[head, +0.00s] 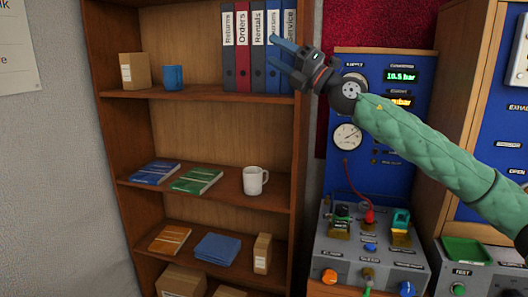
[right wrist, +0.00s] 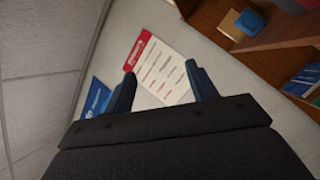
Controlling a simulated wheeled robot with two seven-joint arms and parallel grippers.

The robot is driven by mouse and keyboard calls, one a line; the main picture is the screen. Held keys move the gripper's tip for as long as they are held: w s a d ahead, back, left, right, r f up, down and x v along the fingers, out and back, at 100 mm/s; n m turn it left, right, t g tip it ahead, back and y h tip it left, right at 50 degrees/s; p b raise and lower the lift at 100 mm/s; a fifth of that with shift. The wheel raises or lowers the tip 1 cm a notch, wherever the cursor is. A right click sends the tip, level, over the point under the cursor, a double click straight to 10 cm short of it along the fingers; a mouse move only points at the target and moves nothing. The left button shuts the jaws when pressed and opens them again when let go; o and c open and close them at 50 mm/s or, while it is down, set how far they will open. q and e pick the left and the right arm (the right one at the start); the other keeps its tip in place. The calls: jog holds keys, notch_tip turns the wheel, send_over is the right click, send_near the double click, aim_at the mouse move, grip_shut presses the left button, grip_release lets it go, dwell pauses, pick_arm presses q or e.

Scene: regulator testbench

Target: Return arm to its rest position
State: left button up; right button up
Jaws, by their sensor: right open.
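My right arm (head: 430,150), in a green quilted sleeve, comes in from the right in the head view and reaches up and left. My right gripper (head: 280,53) is at its end, in front of the binders on the top shelf. Its two blue fingers are apart with nothing between them. In the right wrist view, the open fingers (right wrist: 160,88) show against a wall with a white and red poster (right wrist: 155,68). My left gripper is not in view.
A wooden bookcase (head: 205,115) holds binders, books, a white mug (head: 255,180) and boxes. To its right stands a blue regulator panel (head: 385,75) with gauges. Below it is a grey control box (head: 370,255) with knobs and levers. A grey wall (head: 50,160) is at left.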

jog(key=s+d+r+m+t+h, duration=0.2)
jog(key=d+r+m+t+h, duration=0.35)
jog(key=m+t, duration=0.75)
jog(key=d+f+m+t+h, duration=0.35)
jog(key=f+m+h, duration=0.35)
jog(key=m+h, duration=0.7)
jog(key=s+d+f+m+g+h, duration=0.15)
jog(key=f+g, duration=0.25)
jog(key=f, duration=0.7)
jog(key=s+f+m+g+h, duration=0.1)
jog(key=f+m+g, duration=0.25)
jog(key=f, duration=0.75)
jog(key=s+d+f+m+g+h, duration=0.15)
jog(key=f+g, duration=0.25)
jog(key=f, duration=0.6)
jog(key=s+f+m+g+y, duration=0.1)
jog(key=s+f+g, duration=0.2)
jog(key=s+f, duration=0.6)
jog(key=s+f+m+g+y, duration=0.15)
jog(key=s+f, duration=0.35)
jog(key=f, duration=0.7)
jog(key=s+f+g+y, duration=0.1)
jog(key=s+f+g, duration=0.3)
jog(key=s+f, duration=0.5)
jog(key=s+f+m+g, duration=0.1)
jog(key=s+f+g, duration=0.3)
jog(key=s+f, duration=1.3)
jog(key=s, duration=0.2)
jog(key=shift+s+a+f, duration=0.15)
jog(key=shift+s+a, duration=0.25)
